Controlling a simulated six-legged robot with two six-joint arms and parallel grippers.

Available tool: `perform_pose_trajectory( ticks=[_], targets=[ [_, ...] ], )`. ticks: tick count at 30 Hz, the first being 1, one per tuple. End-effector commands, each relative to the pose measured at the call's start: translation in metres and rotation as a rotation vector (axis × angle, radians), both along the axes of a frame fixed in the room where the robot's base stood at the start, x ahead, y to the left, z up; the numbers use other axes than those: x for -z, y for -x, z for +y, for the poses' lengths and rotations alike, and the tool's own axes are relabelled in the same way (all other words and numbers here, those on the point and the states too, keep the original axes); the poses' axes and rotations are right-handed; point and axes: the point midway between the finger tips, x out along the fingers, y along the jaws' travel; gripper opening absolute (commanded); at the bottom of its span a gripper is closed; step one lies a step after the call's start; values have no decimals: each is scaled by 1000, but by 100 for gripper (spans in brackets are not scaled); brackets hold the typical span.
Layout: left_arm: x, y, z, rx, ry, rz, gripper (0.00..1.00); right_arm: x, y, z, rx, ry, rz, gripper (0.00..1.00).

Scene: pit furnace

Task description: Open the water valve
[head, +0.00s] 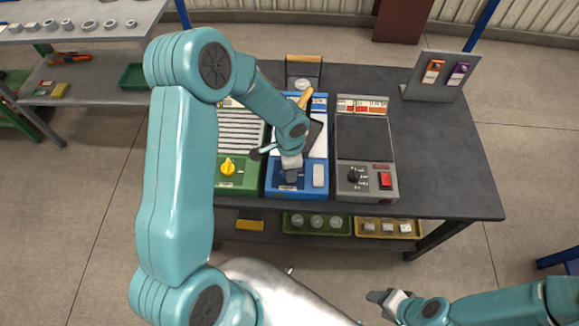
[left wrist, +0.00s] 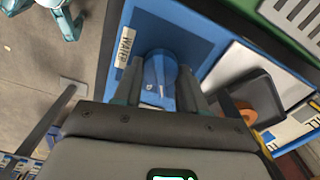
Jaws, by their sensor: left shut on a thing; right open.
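The blue water unit (head: 297,188) sits in the middle of the dark table. In the left wrist view, a round blue valve knob (left wrist: 159,70) stands on the blue panel beside a "WATER" label (left wrist: 124,47). My left gripper (head: 290,168) reaches down onto the front of the blue unit. Its fingers (left wrist: 158,90) are on either side of the knob and shut on it. In the head view, the gripper and arm hide most of the knob. My right gripper (head: 386,298) is open and empty, low in front of the table.
A green unit with a yellow knob (head: 228,168) stands left of the blue one. A grey unit with a black knob (head: 354,176) and red switch (head: 385,180) stands right. A dark pan (left wrist: 254,97) lies close behind my left gripper.

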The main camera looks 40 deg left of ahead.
Motion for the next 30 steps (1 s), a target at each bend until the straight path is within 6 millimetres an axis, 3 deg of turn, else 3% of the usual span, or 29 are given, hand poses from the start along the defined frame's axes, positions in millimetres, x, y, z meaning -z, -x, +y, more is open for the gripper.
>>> perform_pose_trajectory(
  ticks=[15,30],
  targets=[
    [-1,0,-2,392,2,-6,11,-6,0,0,0,0,0,53],
    [0,0,-3,503,2,-6,11,-7,0,0,0,0,0,53]
  ],
)
